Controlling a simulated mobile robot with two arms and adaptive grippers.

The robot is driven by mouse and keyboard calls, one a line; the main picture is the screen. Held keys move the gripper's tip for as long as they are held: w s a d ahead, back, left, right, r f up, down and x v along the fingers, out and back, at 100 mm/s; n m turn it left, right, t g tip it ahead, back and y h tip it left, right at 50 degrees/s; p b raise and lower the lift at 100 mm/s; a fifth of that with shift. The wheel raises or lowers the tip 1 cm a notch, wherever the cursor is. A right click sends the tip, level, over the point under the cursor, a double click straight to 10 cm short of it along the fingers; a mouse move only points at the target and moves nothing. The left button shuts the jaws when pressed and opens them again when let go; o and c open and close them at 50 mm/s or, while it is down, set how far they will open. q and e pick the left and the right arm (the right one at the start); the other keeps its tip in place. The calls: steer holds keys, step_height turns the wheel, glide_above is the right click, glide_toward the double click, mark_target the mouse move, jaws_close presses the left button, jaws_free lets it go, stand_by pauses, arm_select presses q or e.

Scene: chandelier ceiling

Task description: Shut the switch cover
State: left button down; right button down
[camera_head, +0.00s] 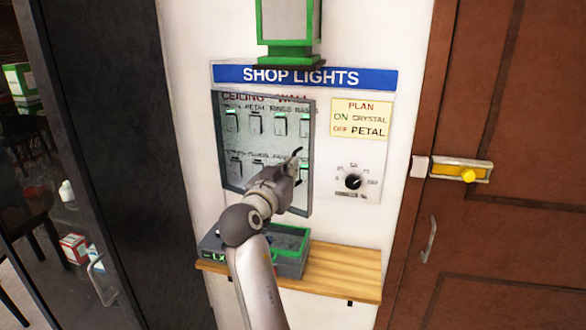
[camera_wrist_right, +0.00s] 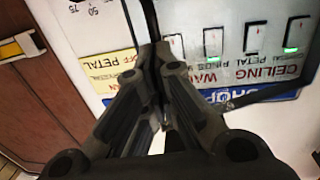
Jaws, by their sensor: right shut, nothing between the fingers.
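The switch cover (camera_head: 245,145) is a see-through panel with a dark grey frame, in front of two rows of light switches on the wall. Its right edge looks slightly off the board, but I cannot tell how wide the gap is. My right gripper (camera_head: 297,160) is shut and empty at the cover's lower right part, hiding some switches. In the right wrist view, the shut fingers (camera_wrist_right: 156,55) are by the dark cover edge (camera_wrist_right: 148,14); contact is unclear. Lit switches (camera_wrist_right: 291,48) show beside them. My left gripper is not in view.
A dial (camera_head: 353,182) and yellow note (camera_head: 361,118) are right of the cover. Below, a wooden shelf (camera_head: 345,273) holds a grey and green box (camera_head: 290,262). A green lantern (camera_head: 287,45) hangs above the blue sign (camera_head: 230,73). A brown door (camera_head: 500,230) stands right.

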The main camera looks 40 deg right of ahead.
mark_target(310, 158)
steer(key=shift+n+t+y, duration=0.7)
steer(key=shift+t, duration=0.1)
steer(key=w+d, duration=0.1)
steer(key=d, duration=0.2)
steer(key=w+d, duration=0.1)
steer(key=d, duration=0.2)
steer(key=w+d, duration=0.1)
steer(key=d, duration=0.2)
steer(key=shift+w, duration=0.2)
steer(key=shift+r, duration=0.25)
steer(key=shift+s+a+r, duration=0.1)
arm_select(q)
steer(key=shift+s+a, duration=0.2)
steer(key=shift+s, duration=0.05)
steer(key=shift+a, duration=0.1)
